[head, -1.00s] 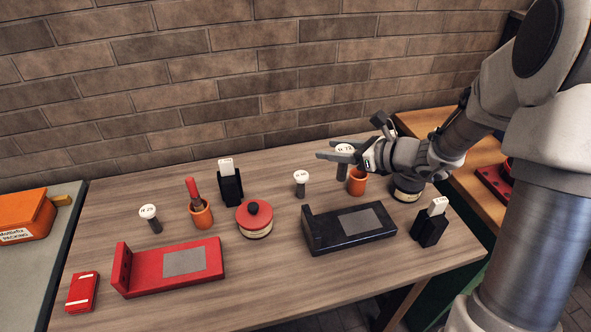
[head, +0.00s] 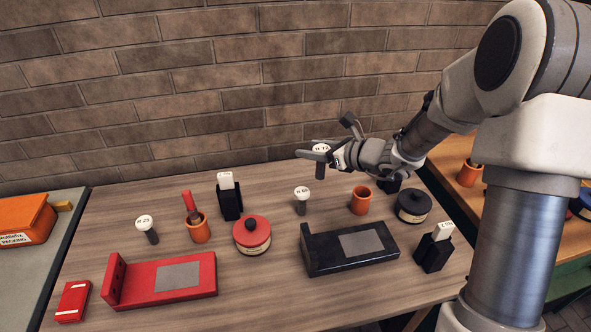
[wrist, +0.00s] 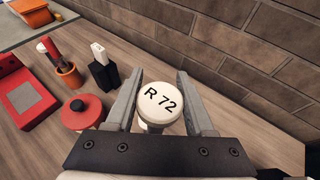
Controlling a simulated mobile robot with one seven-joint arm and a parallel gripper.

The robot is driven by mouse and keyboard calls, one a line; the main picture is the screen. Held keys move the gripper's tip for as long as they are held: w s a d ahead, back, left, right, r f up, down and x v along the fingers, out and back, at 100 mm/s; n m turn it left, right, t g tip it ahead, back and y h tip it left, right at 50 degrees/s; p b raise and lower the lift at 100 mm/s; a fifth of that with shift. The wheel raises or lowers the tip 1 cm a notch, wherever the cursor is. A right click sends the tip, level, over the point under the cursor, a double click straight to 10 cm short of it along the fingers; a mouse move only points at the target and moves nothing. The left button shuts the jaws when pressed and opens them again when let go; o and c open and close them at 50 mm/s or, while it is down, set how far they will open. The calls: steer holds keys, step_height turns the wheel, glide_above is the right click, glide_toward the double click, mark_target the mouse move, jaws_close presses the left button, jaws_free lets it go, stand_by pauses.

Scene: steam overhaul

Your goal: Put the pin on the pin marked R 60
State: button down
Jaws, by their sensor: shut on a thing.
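My gripper (head: 319,158) is shut on a pin with a white round cap marked R 72 (head: 320,149) and a dark stem, held upright near the back of the table. In the wrist view the R 72 cap (wrist: 159,104) sits between the two fingers. The pin marked R 60 (head: 302,192), its small lettering hard to read, stands on the table with a white cap and grey stem, below and slightly left of my gripper in the head view. Another white-capped pin, marked R 29 (head: 145,223), stands at the left.
An orange cup (head: 360,201) stands right of the R 60 pin, and a black round tin (head: 412,207) beyond it. A black fixture (head: 322,253) lies in front. A red-lidded tin (head: 251,232), black holder (head: 229,203) and orange cup with a red-handled tool (head: 198,229) stand left.

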steer(key=w+a+f, duration=0.2)
steer(key=a+f, duration=0.2)
steer(key=f, duration=0.2)
steer(key=shift+a+f+b, duration=0.25)
steer(key=shift+f+b, duration=0.1)
steer(key=shift+f, duration=0.1)
steer(key=shift+f, duration=0.15)
steer(key=shift+c, duration=1.4)
jaws_free()
